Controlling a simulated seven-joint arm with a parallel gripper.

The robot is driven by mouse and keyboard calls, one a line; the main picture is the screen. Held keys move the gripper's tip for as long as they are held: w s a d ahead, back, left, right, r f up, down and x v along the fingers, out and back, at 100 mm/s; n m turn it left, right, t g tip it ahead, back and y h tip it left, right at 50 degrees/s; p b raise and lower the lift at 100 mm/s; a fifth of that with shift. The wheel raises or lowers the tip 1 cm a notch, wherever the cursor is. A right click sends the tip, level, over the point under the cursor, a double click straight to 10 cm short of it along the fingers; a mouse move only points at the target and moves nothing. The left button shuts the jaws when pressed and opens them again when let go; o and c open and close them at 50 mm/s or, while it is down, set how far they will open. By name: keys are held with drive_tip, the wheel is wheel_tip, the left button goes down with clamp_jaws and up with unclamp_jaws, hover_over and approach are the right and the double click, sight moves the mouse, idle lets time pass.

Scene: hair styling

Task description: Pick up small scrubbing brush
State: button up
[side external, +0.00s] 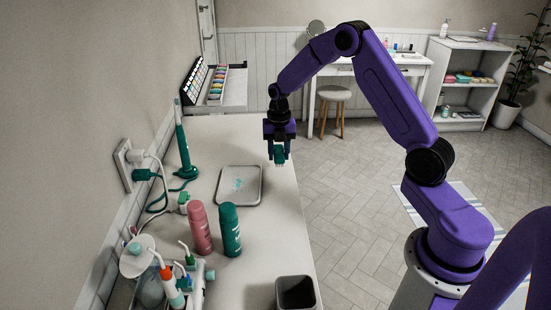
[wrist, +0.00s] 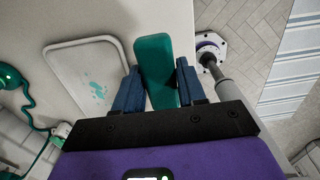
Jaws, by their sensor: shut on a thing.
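A small scrubbing brush (side external: 280,154) with a green body is held in my gripper (side external: 279,151), above the right edge of the counter. In the side view, a pale part shows at its lower end. In the wrist view, the green brush (wrist: 156,70) sits between the two blue fingers of my gripper (wrist: 157,85), which are shut on it. Its bristles are not clear in the wrist view. The brush is to the right of a grey tray (side external: 221,198) and looks raised off the counter.
The tray holds only teal marks. Pink (side external: 200,228) and green (side external: 231,230) bottles stand in front of it. A green electric toothbrush (side external: 184,150) and cords are at the wall. A dark square cup (side external: 295,292) is at the near edge. The counter behind the tray is clear.

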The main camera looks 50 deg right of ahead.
drive_tip(key=s+a+r, duration=0.2)
drive_tip(key=s+r, duration=0.5)
drive_tip(key=s, duration=0.5)
drive_tip(key=shift+a+r, duration=0.3)
drive_tip(key=shift+r, duration=0.1)
